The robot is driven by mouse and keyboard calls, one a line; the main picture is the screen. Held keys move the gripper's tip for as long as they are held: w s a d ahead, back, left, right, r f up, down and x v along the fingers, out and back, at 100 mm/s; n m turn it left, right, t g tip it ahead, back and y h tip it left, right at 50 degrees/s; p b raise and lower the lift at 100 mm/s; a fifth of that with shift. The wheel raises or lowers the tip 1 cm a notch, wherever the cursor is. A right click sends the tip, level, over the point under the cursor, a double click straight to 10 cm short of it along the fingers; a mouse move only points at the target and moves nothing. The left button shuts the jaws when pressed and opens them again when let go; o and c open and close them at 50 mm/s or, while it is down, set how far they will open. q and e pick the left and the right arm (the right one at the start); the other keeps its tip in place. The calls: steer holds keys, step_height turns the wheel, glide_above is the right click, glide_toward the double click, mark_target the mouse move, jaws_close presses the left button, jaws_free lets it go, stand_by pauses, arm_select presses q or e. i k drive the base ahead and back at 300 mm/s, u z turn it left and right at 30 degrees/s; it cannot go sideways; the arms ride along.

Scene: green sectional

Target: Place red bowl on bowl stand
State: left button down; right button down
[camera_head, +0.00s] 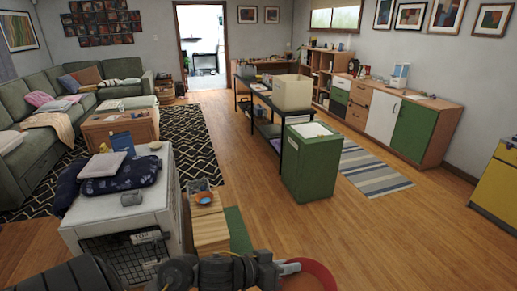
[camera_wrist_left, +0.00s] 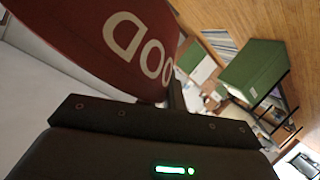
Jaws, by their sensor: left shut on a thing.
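A red bowl (camera_head: 322,276) is at the bottom edge of the head view, partly cut off. In the left wrist view the bowl (camera_wrist_left: 95,35) fills the upper left, tilted in the picture, with large white letters on its side. My left gripper (camera_head: 290,268) is shut on the bowl and holds it above the floor. A light wooden stand-like piece (camera_head: 210,233) stands left of the gripper, beside the white crate. It may be the bowl stand; I cannot tell for sure. My right gripper is not in view.
A white pet crate (camera_head: 120,213) with folded cloth on top stands at the left. A small container (camera_head: 201,192) and an orange item sit by the wooden piece. A green cabinet (camera_head: 311,165) stands at mid-right. The wooden floor (camera_head: 400,235) at the right is clear.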

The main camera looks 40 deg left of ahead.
mark_target(210, 228)
steer(key=u, duration=0.35)
steer(key=i, duration=2.5)
steer(key=u, duration=1.5)
steer(key=i, duration=1.65)
steer(key=u, duration=1.35)
steer(key=i, duration=0.3)
steer(key=u, duration=0.1)
